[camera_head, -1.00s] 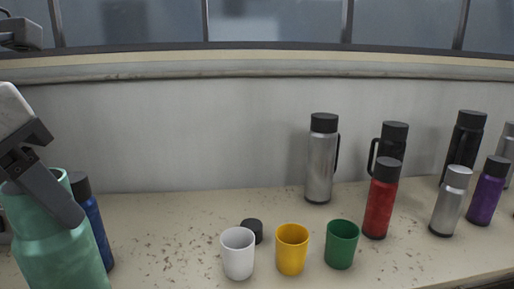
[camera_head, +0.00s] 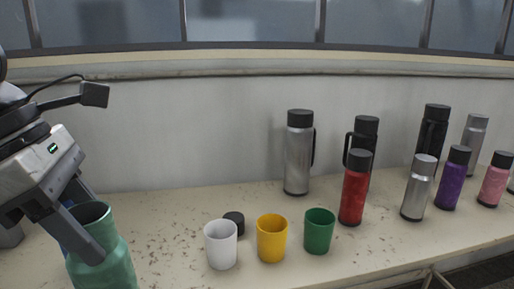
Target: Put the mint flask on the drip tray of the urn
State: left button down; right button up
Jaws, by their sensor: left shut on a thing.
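The mint flask (camera_head: 117,268) is at the lower left of the head view, upright or nearly so, with its open mouth up and its lower part cut off by the picture's edge. My left gripper (camera_head: 92,238) is shut on the mint flask near its neck, one finger showing on the near side. I cannot tell whether the flask touches the counter. The urn and its drip tray are not recognisable in view. My right gripper is not in view.
White (camera_head: 221,246), yellow (camera_head: 272,240) and green (camera_head: 319,232) cups stand in a row on the counter (camera_head: 180,222), a black lid (camera_head: 234,220) behind. A tall silver flask (camera_head: 298,155), a red flask (camera_head: 355,190) and several others stand to the right. A blue thing is mostly hidden behind my gripper.

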pick_arm(q)
jog(key=w+f+m+g+y, duration=0.2)
jog(key=f+m+g, duration=0.1)
jog(key=f+m, duration=0.8)
jog(key=w+d+f+m+g+y, duration=0.1)
jog(key=w+f+m+g+y, duration=0.1)
jog(key=f+m, duration=0.9)
jog(key=shift+w+m+g, duration=0.3)
jog(key=shift+w+g, duration=0.4)
jog(key=shift+w+r, duration=0.1)
jog(key=shift+r, duration=0.05)
